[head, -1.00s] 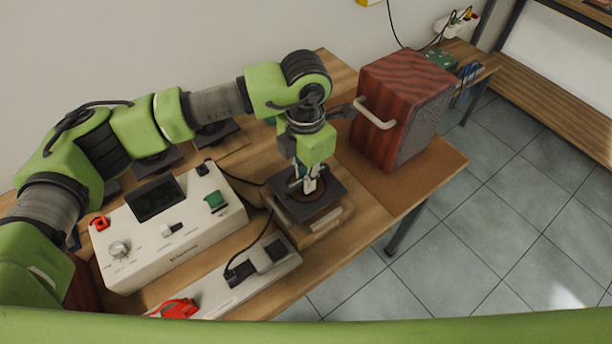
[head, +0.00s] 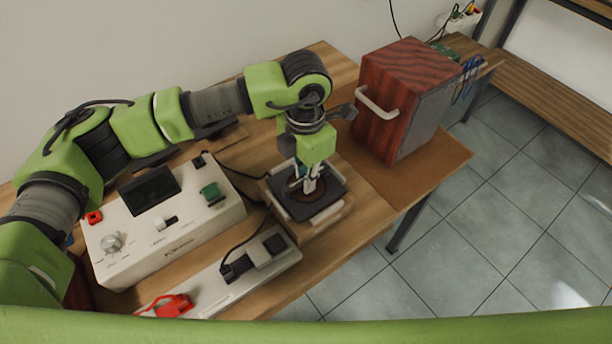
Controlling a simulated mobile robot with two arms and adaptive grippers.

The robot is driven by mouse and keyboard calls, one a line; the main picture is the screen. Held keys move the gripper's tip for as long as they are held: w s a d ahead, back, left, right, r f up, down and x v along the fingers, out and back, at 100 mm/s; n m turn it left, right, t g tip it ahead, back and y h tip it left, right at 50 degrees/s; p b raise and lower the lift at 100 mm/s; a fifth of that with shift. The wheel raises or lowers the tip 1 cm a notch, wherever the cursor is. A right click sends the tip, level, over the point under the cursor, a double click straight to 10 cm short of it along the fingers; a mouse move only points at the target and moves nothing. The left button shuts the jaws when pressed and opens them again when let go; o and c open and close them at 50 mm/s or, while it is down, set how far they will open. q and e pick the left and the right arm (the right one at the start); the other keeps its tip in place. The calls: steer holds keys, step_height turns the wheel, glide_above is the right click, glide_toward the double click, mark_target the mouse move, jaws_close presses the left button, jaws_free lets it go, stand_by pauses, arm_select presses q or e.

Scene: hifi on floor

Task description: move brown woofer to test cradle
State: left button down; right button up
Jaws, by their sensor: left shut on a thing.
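The brown woofer (head: 322,204), a dark square plate with a brown round cone, lies at the test cradle (head: 305,224), a wooden block with pale rails near the table's front edge. My left gripper (head: 309,188) points down over the woofer's middle and is shut on it. The woofer looks level and low between the rails; whether it fully rests there I cannot tell. The fingers hide part of the cone. My right gripper is not in view.
A white tester box (head: 165,235) with a dark screen stands left of the cradle. A strip with a black connector (head: 250,258) and red clip lies in front of it. A red wooden speaker cabinet (head: 400,95) with a handle stands right, on a brown mat (head: 425,165).

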arm_select(q)
steer(key=shift+f, duration=0.25)
steer(key=c, duration=2)
jaws_free()
steer(key=shift+c, duration=0.2)
steer(key=shift+f, duration=0.1)
step_height(320, 180, up, 12)
